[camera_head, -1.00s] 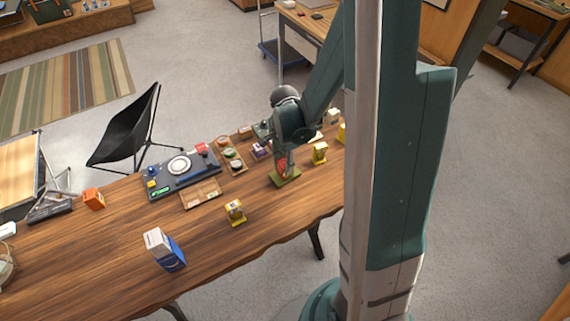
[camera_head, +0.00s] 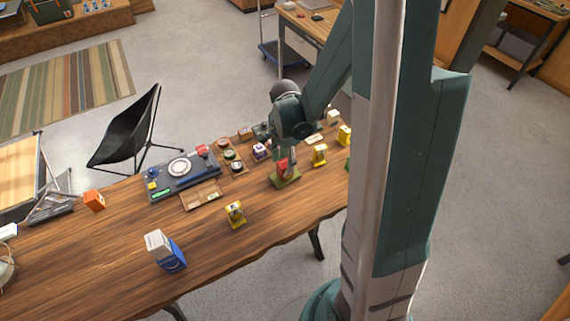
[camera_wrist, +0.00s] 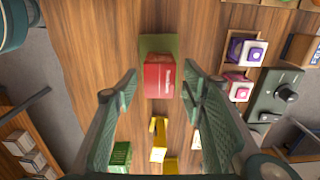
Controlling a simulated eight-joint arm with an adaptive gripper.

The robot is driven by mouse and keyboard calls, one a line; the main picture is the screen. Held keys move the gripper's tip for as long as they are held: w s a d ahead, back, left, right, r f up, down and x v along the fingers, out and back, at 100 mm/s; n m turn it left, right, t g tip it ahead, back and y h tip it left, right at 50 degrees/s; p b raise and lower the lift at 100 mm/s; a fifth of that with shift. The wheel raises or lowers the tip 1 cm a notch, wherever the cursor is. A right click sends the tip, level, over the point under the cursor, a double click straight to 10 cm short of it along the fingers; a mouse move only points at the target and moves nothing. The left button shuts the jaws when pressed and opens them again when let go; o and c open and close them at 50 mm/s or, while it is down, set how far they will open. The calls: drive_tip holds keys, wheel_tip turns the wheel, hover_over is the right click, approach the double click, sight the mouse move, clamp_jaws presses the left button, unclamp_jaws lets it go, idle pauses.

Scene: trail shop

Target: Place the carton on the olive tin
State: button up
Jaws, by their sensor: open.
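A red carton (camera_head: 283,165) with pale lettering stands on the flat olive tin (camera_head: 291,181) near the middle of the table. In the wrist view the carton (camera_wrist: 159,82) covers part of the olive tin (camera_wrist: 156,43), whose far part shows beyond it. My gripper (camera_head: 280,150) is just above the carton in the head view. In the wrist view my gripper (camera_wrist: 159,76) has its fingers spread, one to each side of the carton, with gaps between. The carton's underside is hidden.
Yellow items (camera_head: 319,155) stand right of the tin, and a yellow holder (camera_head: 235,212) in front of it. A dark board (camera_head: 180,172) and small cups (camera_head: 237,166) lie to the left. A blue-and-white box (camera_head: 168,254) stands at front left, with bare wood around it.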

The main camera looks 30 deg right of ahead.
wheel_tip(320, 180, up, 10)
drive_tip(key=p, duration=0.1)
drive_tip(key=shift+f, duration=0.2)
idle(0.3)
drive_tip(key=shift+r, duration=0.1)
idle(0.6)
wheel_tip(320, 180, up, 10)
drive_tip(key=n+t, duration=0.3)
drive_tip(key=n, duration=0.4)
hover_over(285, 163)
drive_tip(key=s+a, duration=0.5)
drive_tip(key=a, duration=0.1)
drive_tip(key=s+a+r+n+t, duration=0.4)
drive_tip(key=s+a+r+n, duration=0.3)
drive_tip(key=n, duration=0.4)
drive_tip(key=shift+s+r, duration=0.65)
drive_tip(key=shift+s, duration=0.2)
drive_tip(key=shift+f, duration=0.1)
